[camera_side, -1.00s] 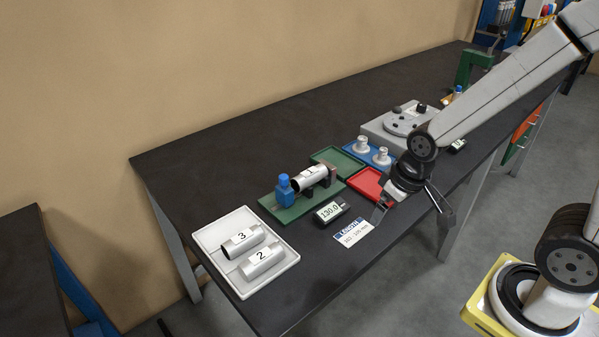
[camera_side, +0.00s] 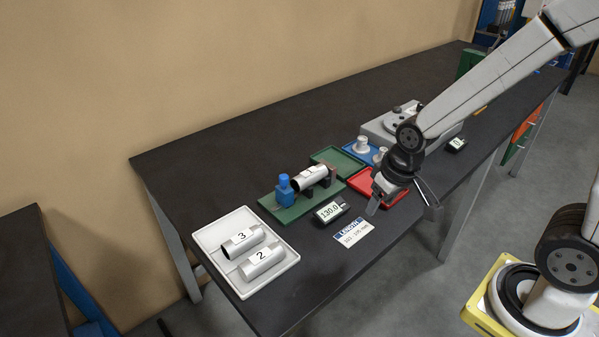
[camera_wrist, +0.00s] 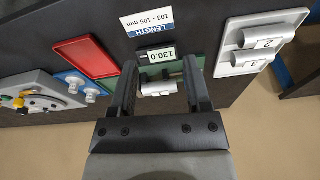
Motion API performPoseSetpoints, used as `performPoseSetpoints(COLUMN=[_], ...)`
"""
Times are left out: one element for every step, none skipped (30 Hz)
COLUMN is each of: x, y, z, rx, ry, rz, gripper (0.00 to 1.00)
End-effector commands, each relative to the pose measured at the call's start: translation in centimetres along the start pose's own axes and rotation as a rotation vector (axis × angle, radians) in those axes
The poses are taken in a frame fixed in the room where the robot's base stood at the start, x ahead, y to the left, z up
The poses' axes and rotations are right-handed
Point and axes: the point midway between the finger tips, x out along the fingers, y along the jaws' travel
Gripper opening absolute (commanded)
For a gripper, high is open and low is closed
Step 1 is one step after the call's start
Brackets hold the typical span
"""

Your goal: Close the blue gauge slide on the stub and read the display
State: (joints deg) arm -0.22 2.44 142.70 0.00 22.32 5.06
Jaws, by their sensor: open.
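The blue gauge slide (camera_side: 284,188) stands at the left end of the green gauge base (camera_side: 291,213) in the side view. The silver stub marked 1 (camera_side: 310,178) lies on its side between the slide and a dark block (camera_side: 331,171). I cannot tell if slide and stub touch. The display (camera_side: 330,211) in front reads 130.0; it also shows in the wrist view (camera_wrist: 157,55). My gripper (camera_side: 404,206) is open and empty, right of the gauge by the red tray. In the wrist view my fingers (camera_wrist: 160,68) frame part of the stub (camera_wrist: 158,88); the slide is hidden there.
A white tray (camera_side: 213,235) holds stubs 3 (camera_side: 242,240) and 2 (camera_side: 262,261). A card (camera_side: 354,233) reads LENGTH 103 - 105 mm. A red tray (camera_side: 362,181), a green tray (camera_side: 327,154) and a blue tray with white pieces stand close to my gripper. The back of the bench is clear.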

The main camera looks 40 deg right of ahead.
Motion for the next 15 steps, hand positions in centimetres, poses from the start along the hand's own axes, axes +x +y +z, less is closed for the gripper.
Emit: performPoseSetpoints(x=[0.1,0.1,0.1,0.2,0.2,0.3,0.4,0.4,0.5,0.6,0.6,0.8,0.8,0.9,1.1], y=[-0.2,-0.2,-0.4,-0.5,-0.6,-0.8,-0.9,-1.0,-1.2,-1.4,-1.5,-1.7,-1.8,-2.0,-2.2], z=[-0.9,-1.5,-2.3,-3.0,-3.6,-4.6,-5.3,-6.1,-7.1,-7.8,-8.5,-9.5,-10.2,-10.9,-11.7], rx=[0.034,0.059,0.095,0.126,0.158,0.203,0.238,0.274,0.322,0.358,0.395,0.442,0.479,0.515,0.562], ry=[-0.004,-0.008,-0.013,-0.018,-0.023,-0.03,-0.035,-0.04,-0.047,-0.053,-0.057,-0.064,-0.069,-0.073,-0.081], rz=[0.0,0.0,0.001,0.001,0.002,0.004,0.005,0.007,0.009,0.011,0.014,0.017,0.02,0.023,0.027], gripper=[0.62,0.62,0.62,0.62,0.62,0.62,0.62,0.62,0.62,0.62,0.62,0.62,0.62,0.62,0.62])
